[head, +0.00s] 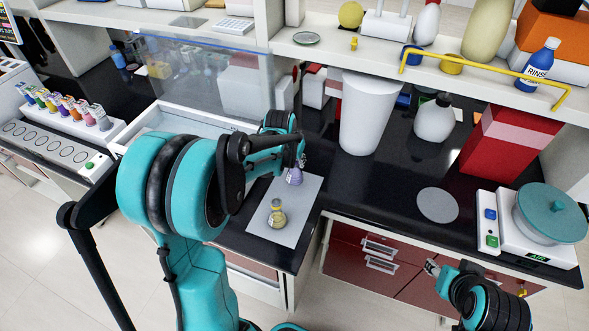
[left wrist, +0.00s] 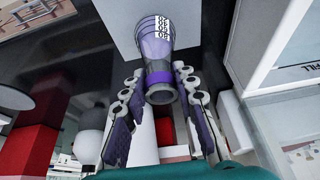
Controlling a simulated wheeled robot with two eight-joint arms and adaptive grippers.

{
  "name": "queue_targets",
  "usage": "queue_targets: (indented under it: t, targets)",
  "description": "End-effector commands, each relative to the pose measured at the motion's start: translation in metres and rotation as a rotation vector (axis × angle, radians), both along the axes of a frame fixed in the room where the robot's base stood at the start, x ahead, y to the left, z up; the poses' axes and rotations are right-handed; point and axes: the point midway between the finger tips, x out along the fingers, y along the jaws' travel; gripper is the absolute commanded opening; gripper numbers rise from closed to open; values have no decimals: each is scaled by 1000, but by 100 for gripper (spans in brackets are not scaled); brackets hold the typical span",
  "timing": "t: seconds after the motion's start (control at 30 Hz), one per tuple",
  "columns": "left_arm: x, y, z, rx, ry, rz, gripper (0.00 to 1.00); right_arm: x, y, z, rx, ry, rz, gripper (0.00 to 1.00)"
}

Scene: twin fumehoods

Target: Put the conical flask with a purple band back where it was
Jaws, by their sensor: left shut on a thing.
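The conical flask with a purple band (head: 295,177) is at the back edge of a pale grey mat (head: 309,205) in the head view. I cannot tell whether its base touches the mat. My left gripper (head: 298,163) is shut on it from above. In the left wrist view the purple-banded flask (left wrist: 155,45) has its neck between the two fingers of my left gripper (left wrist: 160,100). A second conical flask with a yellow band (head: 277,217) stands on the front part of the mat. My right gripper (head: 432,267) is low at the right, in front of the drawers, with its fingers too small to read.
A tall white container (head: 367,112) stands right of the mat, with a white bottle (head: 434,120) and a red box (head: 507,145) beyond. A glass sash (head: 215,80) is behind my left arm.

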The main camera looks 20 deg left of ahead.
Motion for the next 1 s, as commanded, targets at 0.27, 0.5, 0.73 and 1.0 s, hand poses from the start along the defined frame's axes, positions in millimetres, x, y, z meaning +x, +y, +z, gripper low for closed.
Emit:
queue_targets:
  t: [0.27, 0.5, 0.73, 1.0]
  targets:
    - [0, 0, -38, 0, 0, 0, 0, 0, 0, -11, 0, 0, 0, 40]
    - [0, 0, -38, 0, 0, 1, 0, 0, 0, -10, 0, 0, 0, 40]
    - [0, 0, -41, 0, 0, 1, 49, 0, 0, -13, 0, 0, 0, 40]
    - [0, 0, -41, 0, 0, 1, 49, 0, 0, -13, 0, 0, 0, 40]
